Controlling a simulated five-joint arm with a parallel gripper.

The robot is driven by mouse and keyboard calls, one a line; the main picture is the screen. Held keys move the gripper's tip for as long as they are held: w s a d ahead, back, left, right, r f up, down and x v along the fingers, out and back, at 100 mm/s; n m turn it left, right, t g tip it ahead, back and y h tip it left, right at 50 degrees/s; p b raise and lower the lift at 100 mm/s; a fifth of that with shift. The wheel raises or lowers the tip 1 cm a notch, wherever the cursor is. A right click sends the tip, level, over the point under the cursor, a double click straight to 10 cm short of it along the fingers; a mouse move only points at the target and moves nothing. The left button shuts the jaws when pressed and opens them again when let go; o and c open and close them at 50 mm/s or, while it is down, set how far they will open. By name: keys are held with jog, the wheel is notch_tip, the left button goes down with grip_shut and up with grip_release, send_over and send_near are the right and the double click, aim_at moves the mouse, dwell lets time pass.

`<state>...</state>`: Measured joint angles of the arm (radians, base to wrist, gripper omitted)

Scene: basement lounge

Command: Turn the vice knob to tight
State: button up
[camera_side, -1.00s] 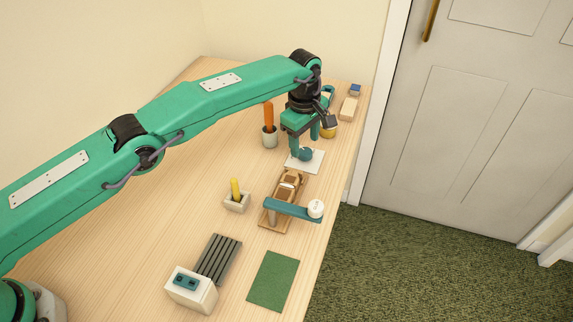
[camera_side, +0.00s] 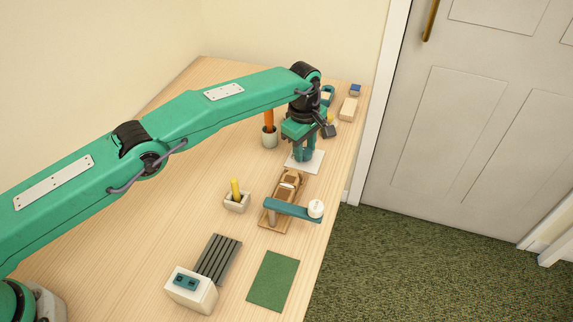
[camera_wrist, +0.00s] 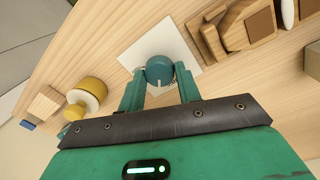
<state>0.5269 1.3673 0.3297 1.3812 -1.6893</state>
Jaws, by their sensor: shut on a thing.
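A round teal knob (camera_wrist: 159,69) sits on a white plate (camera_wrist: 186,66) in the wrist view, with small dark marks on the plate beside it. The plate also shows in the side view (camera_side: 317,160), where the fingers hide most of the knob. My gripper (camera_wrist: 160,84) points down over the plate, one finger on each side of the knob, and is shut on it. I cannot read the marks or tell where the knob is turned.
A wooden fixture (camera_side: 287,188) stands just in front of the plate, with a teal bar (camera_side: 290,209) and white cap (camera_side: 316,208) near it. An orange-handled thing stands in a pot (camera_side: 269,138) to the left. A yellow-and-white round object (camera_wrist: 91,90) is beyond the gripper.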

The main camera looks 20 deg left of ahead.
jog(key=shift+m, duration=0.5)
jog(key=m, duration=0.3)
jog(key=shift+a+m, duration=0.15)
jog(key=shift+m, duration=1.75)
jog(key=o, duration=1)
jog(key=shift+c, duration=0.2)
jog(key=shift+n, duration=0.3)
